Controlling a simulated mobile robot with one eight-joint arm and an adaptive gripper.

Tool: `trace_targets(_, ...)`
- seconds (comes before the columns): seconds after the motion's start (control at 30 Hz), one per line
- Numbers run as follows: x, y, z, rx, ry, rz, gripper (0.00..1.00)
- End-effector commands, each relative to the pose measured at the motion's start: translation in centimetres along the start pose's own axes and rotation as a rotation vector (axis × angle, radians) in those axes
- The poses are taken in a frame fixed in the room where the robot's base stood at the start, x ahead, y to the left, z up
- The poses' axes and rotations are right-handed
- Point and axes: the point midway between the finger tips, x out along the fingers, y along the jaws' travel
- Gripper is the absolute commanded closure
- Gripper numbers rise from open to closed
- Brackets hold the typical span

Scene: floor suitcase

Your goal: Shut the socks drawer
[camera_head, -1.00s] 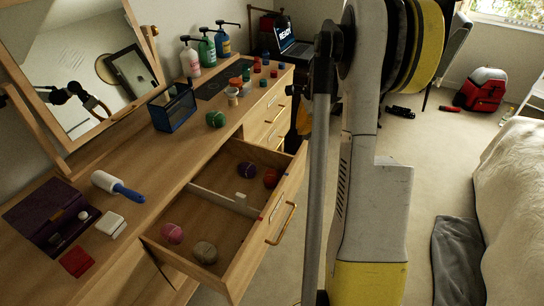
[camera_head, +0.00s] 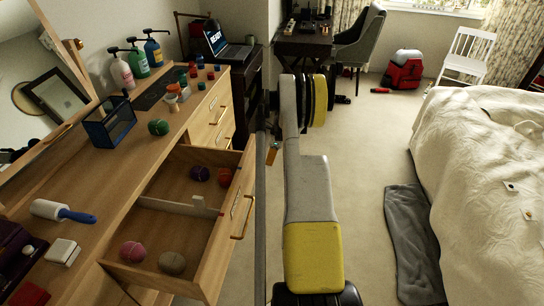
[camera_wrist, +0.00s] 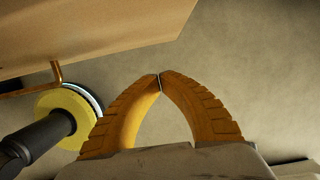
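The socks drawer (camera_head: 205,262) stands pulled out from the wooden dresser, its brass handle (camera_head: 243,217) on the front. Inside, a divider (camera_head: 165,206) separates rolled socks: purple (camera_head: 200,173) and red (camera_head: 225,177) at the far side, pink (camera_head: 133,252) and tan (camera_head: 172,263) at the near side. My gripper (camera_wrist: 160,80) is shut and empty, its orange fingertips meeting above the floor. In the wrist view, a wooden panel (camera_wrist: 90,30) with a brass handle (camera_wrist: 57,72) lies at upper left, apart from the fingers. In the head view, my arm hides most of the gripper.
On the dresser top (camera_head: 95,180) are a lint roller (camera_head: 62,211), a blue mesh holder (camera_head: 110,123), a green ball (camera_head: 158,127) and pump bottles (camera_head: 137,62). A bed (camera_head: 480,170) and a grey blanket (camera_head: 412,245) lie right. Carpet (camera_head: 360,150) between is clear.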

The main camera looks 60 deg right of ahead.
Motion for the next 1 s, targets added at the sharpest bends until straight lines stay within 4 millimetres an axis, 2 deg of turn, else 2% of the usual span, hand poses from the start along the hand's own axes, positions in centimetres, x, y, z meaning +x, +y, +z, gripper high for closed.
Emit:
trace_targets(0.03, 1.4, 0.0, -0.1, 0.0, 0.0, 0.0, 1.0)
trace_targets(0.07, 1.7, 0.0, 0.2, -0.001, 0.0, 0.0, 1.0)
trace_targets(0.2, 1.9, 0.0, 2.4, -0.002, 0.0, 0.0, 1.0)
trace_targets(0.33, 2.0, 0.0, 3.5, -0.003, 0.0, 0.0, 1.0)
trace_targets(1.0, 2.1, 0.0, 4.6, -0.001, 0.0, -0.001, 1.0)
